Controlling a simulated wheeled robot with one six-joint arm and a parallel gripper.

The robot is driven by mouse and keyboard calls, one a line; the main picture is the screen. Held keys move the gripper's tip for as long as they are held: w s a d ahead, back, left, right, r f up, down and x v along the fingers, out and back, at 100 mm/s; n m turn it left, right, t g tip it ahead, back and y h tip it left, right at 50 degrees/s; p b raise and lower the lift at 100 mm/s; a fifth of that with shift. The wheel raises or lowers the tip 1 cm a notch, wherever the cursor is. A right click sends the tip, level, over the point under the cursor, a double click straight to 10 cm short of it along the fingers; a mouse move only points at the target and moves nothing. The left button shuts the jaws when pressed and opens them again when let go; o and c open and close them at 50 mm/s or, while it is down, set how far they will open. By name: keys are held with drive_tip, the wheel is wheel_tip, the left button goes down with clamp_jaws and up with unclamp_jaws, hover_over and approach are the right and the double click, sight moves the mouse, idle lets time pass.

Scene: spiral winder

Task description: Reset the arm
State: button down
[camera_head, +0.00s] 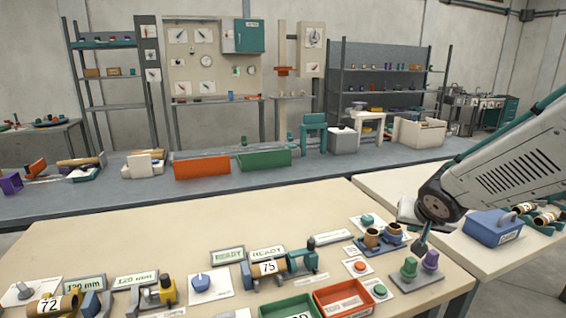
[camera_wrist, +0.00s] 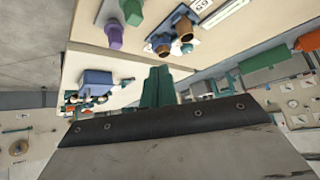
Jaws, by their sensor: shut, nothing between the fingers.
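My arm (camera_head: 510,165) reaches in from the right side of the head view. My gripper (camera_head: 421,248) points down over the right end of the near workbench, close behind a plate with a green knob (camera_head: 409,268) and a purple knob (camera_head: 431,260). I cannot tell its exact height above the bench. In the wrist view my gripper (camera_wrist: 157,75) shows its green fingers together, with nothing between them. The purple knob (camera_wrist: 114,35) and green knob (camera_wrist: 132,12) also show there.
A blue plate with two copper-coloured cups (camera_head: 372,238) stands left of my gripper. A red tray (camera_head: 343,297) and a green tray (camera_head: 290,308) are at the front. A blue box (camera_head: 492,228) sits on the right-hand table. The back left of the near bench (camera_head: 150,232) is clear.

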drive_tip(key=s+a+r+n+g, duration=0.1)
drive_tip(key=s+r+g, duration=0.1)
drive_tip(key=s, duration=0.7)
drive_tip(key=s+a+r+n+g+y, duration=0.1)
drive_tip(key=s+a+r+g, duration=0.1)
drive_tip(key=s, duration=0.8)
drive_tip(key=s+a+r+n+g+y, duration=0.1)
drive_tip(key=s+a+r+n+g, duration=0.1)
drive_tip(key=s, duration=0.8)
drive_tip(key=shift+g, duration=0.3)
